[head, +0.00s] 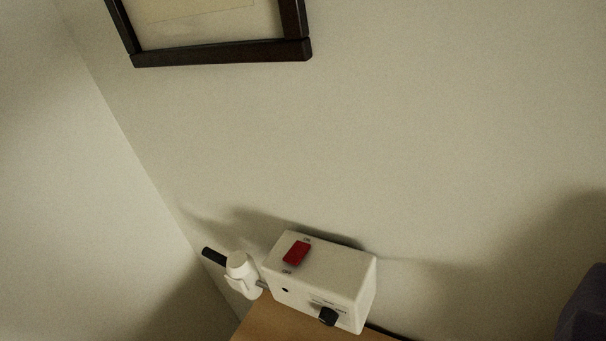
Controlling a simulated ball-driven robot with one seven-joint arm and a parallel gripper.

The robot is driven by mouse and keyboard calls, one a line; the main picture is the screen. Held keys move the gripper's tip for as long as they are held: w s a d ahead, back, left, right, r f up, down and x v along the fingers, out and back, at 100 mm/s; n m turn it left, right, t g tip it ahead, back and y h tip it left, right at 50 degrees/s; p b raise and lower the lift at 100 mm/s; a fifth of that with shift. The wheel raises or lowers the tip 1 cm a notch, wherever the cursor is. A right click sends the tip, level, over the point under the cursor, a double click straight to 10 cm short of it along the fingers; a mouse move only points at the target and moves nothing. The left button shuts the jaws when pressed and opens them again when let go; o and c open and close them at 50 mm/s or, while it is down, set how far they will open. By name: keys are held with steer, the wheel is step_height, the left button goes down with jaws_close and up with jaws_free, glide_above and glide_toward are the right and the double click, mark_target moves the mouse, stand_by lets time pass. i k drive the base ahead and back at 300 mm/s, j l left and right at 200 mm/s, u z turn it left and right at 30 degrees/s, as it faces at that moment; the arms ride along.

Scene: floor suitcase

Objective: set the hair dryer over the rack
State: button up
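I see no rack in the head view. A small white piece with a black cylindrical end (241,270) sits low, left of centre, at the left side of a white box. I cannot tell whether it is the hair dryer or a part of the box. My gripper is not in view, so its hold and opening do not show.
The white box (335,273) has a red switch and a black knob and stands on a wooden surface (262,322). A dark-framed picture (225,52) hangs on the wall above. A dark object (586,310) shows at the lower right edge. Walls meet at left.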

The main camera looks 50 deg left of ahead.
mark_target(242, 275)
steer(key=u, duration=1.6)
